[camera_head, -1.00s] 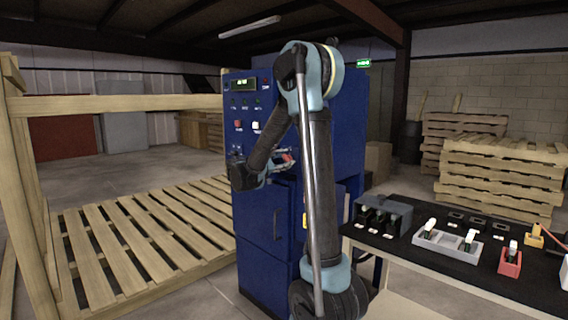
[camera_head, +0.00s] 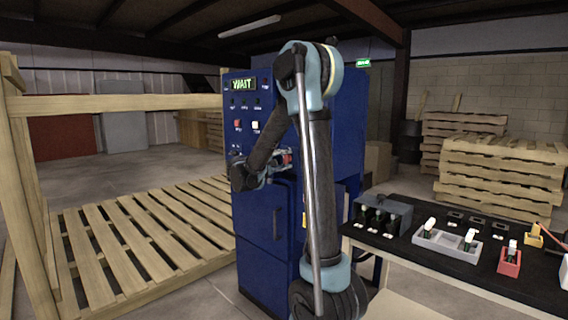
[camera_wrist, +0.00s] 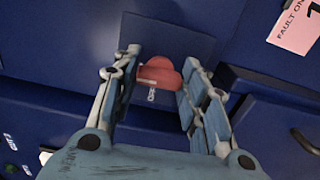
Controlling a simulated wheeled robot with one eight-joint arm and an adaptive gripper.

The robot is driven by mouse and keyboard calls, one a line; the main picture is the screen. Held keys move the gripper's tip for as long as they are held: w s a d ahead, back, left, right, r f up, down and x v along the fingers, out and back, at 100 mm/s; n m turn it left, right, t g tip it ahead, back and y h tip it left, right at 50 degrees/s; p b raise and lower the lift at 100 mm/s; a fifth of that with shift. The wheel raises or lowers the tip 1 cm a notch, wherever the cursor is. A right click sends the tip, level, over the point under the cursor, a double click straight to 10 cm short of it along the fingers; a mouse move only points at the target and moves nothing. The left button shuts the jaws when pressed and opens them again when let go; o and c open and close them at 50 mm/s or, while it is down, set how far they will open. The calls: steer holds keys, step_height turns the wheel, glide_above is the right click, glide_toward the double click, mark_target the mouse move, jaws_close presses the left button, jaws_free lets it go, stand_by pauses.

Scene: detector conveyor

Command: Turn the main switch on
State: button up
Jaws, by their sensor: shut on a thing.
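The main switch is a red rotary knob (camera_wrist: 158,72) on a dark square plate (camera_wrist: 185,40) on the blue cabinet. White lettering just below the knob is partly hidden and too small to read surely. My gripper (camera_wrist: 162,78) has one finger on each side of the knob and is shut on it in the wrist view. In the head view my gripper (camera_head: 272,172) is at the front of the blue cabinet (camera_head: 262,220), and only a bit of red shows by its fingers. The cabinet's display (camera_head: 243,84) reads WAIT in green.
A pink label (camera_wrist: 297,28) reading FAULT is right of the switch. A wooden pallet (camera_head: 150,240) lies left; a black-topped table (camera_head: 460,270) with parts stands right.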

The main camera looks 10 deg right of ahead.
steer(key=shift+a+f+m, duration=0.1)
steer(key=shift+f+m, duration=0.05)
steer(key=shift+m, duration=0.15)
steer(key=o, duration=1.1)
steer(key=shift+c, duration=0.2)
steer(key=v, duration=1.2)
steer(key=shift+w, duration=0.1)
